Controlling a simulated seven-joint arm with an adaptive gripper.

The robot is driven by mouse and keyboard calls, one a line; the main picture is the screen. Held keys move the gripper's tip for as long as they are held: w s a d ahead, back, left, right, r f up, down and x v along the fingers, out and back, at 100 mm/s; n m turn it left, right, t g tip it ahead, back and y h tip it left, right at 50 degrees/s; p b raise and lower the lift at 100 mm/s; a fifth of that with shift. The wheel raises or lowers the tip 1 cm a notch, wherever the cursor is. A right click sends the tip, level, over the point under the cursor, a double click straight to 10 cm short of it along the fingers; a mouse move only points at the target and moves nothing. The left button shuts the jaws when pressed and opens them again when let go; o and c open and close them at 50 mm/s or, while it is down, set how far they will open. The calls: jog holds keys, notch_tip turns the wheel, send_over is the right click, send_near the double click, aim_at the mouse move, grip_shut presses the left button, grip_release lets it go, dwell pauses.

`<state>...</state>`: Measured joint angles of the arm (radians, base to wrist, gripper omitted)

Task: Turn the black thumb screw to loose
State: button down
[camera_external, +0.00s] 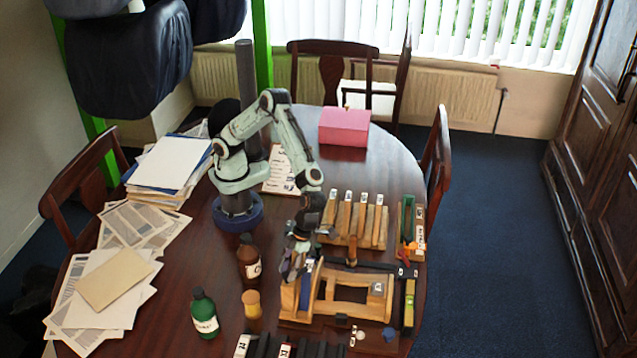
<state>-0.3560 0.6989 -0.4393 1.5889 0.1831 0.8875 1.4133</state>
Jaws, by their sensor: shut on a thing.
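My gripper (294,274) points down at the left end of a wooden saddle frame (345,311) on the dark table. Its fingers are closed at the top of the frame's left end piece, where they are shut on the black thumb screw. The screw is too small and too covered by the dark fingers to make out, so its turn position cannot be told. A blue part (305,291) shows on the frame just beside the fingertips.
A brown bottle (249,258), green bottle (204,314) and yellow-topped jar (251,304) stand left of the frame. Black strips (262,346) lie in front.

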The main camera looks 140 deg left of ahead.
jog(key=n+t, duration=0.1)
jog(key=n, duration=0.2)
jog(key=n+t, duration=0.1)
jog(key=n, duration=0.1)
jog(key=shift+s+n+y, duration=0.2)
jog(key=shift+n+y, duration=0.1)
jog(key=shift+n, duration=0.1)
jog(key=n+t+y, duration=0.1)
jog(key=n, duration=0.5)
jog(key=shift+s+d+f+t+y, duration=0.1)
jog(key=shift+d+t+y, duration=0.1)
jog(key=shift+t+y, duration=0.2)
jog(key=n+y, duration=0.1)
jog(key=n, duration=0.2)
jog(key=n+y, duration=0.1)
jog(key=n, duration=0.2)
jog(key=shift+d+n, duration=0.15)
jog(key=shift+n, duration=0.25)
jog(key=n+y, duration=0.1)
jog(key=n, duration=0.2)
jog(key=n+y, duration=0.1)
jog(key=n, duration=0.1)
jog(key=shift+d+n+y, duration=0.1)
jog(key=shift+n+y, duration=0.2)
jog(key=shift+n, duration=0.1)
